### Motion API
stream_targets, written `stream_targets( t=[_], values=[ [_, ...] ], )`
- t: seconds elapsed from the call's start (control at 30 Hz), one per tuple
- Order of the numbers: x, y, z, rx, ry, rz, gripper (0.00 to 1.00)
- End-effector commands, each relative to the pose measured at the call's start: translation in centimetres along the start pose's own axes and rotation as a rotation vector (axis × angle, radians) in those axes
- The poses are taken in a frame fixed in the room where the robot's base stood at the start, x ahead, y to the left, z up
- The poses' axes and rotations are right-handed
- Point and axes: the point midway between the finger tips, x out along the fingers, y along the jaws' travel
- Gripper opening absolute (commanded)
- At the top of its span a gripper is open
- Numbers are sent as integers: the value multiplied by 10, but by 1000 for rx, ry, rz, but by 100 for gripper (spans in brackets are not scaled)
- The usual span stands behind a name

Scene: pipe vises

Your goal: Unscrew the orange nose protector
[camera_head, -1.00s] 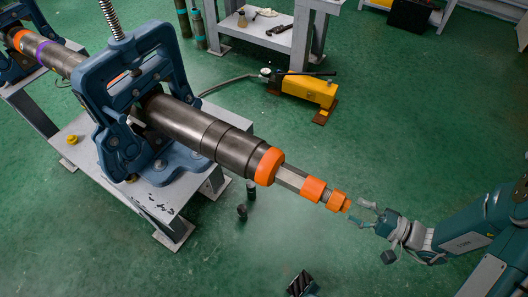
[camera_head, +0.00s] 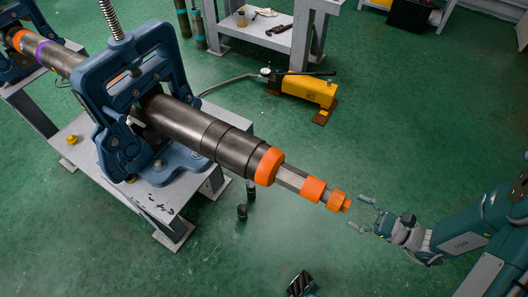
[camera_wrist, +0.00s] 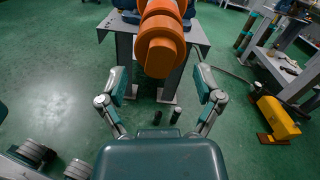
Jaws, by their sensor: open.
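The orange nose protector (camera_head: 338,201) is the small stepped cap at the free right end of the pipe tool. The dark steel pipe (camera_head: 190,124) is held in a blue vise (camera_head: 130,95). My gripper (camera_head: 362,212) is open and empty, a short way right of the protector, with its fingers spread. It also shows in the wrist view (camera_wrist: 160,88).
A grey table (camera_head: 165,205) carries the vise. A yellow hydraulic pump (camera_head: 310,90) sits on the floor behind, with a workbench (camera_head: 265,28) beyond. Small dark cylinders (camera_head: 242,211) stand on the floor below the tool.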

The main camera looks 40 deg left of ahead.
Motion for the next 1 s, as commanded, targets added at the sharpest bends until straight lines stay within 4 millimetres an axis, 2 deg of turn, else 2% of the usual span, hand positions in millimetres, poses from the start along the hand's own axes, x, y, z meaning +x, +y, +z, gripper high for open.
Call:
stream_targets(
  t=[0.33,1.0],
  values=[
    [0,0,0,229,-4,-8,84],
    [0,0,-1,998,-19,-34,84]
  ],
)
